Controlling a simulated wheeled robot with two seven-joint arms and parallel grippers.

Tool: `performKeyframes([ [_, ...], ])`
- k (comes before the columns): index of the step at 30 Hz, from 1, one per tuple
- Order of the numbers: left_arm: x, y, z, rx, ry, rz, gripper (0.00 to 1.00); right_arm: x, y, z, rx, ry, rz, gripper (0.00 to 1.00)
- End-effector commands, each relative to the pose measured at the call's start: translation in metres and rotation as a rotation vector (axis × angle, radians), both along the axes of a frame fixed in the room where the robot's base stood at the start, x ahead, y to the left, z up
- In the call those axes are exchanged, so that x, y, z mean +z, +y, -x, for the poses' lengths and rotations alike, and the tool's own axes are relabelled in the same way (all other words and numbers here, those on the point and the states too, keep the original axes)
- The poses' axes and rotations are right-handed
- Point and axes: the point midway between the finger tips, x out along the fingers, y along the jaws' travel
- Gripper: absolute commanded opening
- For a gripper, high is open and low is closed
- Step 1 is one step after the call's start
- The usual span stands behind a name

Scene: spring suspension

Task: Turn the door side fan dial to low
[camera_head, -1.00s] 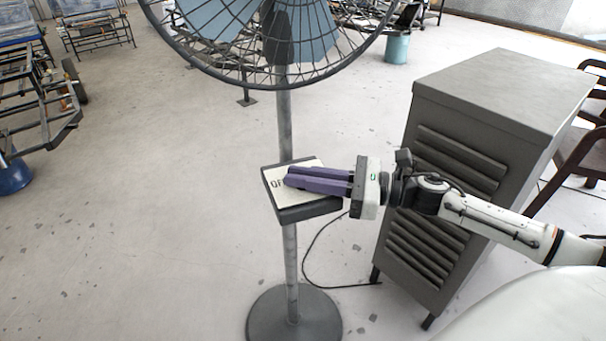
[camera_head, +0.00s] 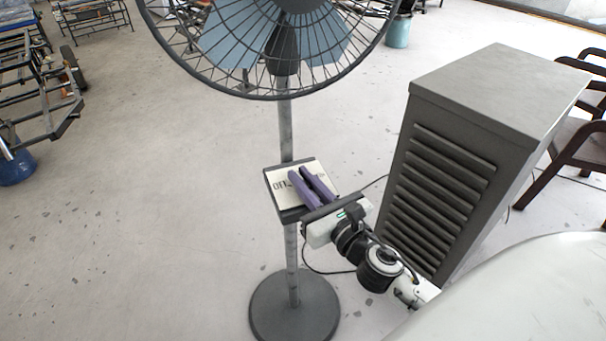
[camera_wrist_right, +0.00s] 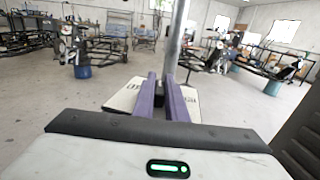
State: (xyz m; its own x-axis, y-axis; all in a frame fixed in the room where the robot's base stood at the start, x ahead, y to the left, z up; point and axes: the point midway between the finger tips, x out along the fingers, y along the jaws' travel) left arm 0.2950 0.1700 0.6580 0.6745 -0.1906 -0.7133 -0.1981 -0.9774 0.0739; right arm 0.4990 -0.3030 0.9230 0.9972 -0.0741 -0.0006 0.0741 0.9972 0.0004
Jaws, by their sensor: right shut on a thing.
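The fan (camera_head: 283,45) stands on a grey pole with a round base (camera_head: 294,308). Its control box (camera_head: 283,184) is fixed partway up the pole, with a pale face carrying dark lettering, partly covered. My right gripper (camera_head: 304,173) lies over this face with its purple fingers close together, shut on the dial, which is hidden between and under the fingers. In the right wrist view the fingers (camera_wrist_right: 164,90) reach over the pale panel (camera_wrist_right: 124,97), with a small dark part between them. The dial's setting cannot be read. My left gripper is not in view.
A grey louvred cabinet (camera_head: 470,150) stands close to the right of the fan. Dark chairs (camera_head: 570,150) are behind it. A cable runs from the fan towards the cabinet. The floor to the left is mostly clear.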

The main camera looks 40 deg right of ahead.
Motion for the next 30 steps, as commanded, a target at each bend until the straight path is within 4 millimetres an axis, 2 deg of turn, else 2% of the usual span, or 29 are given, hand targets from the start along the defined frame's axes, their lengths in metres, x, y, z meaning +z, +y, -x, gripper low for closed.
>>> performKeyframes([
  [12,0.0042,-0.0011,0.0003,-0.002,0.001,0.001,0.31,0.0005,0.0001,-0.0005,-0.177,-0.001,-0.001,0.0],
  [28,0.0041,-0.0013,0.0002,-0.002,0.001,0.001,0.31,-0.0002,-0.0001,-0.0004,-0.197,-0.001,0.001,0.0],
  [29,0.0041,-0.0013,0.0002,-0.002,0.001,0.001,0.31,-0.0003,-0.0001,-0.0004,-0.197,-0.001,0.001,0.15],
  [30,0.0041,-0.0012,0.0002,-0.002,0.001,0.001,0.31,-0.0003,-0.0001,-0.0004,-0.197,0.0,0.001,0.22],
])
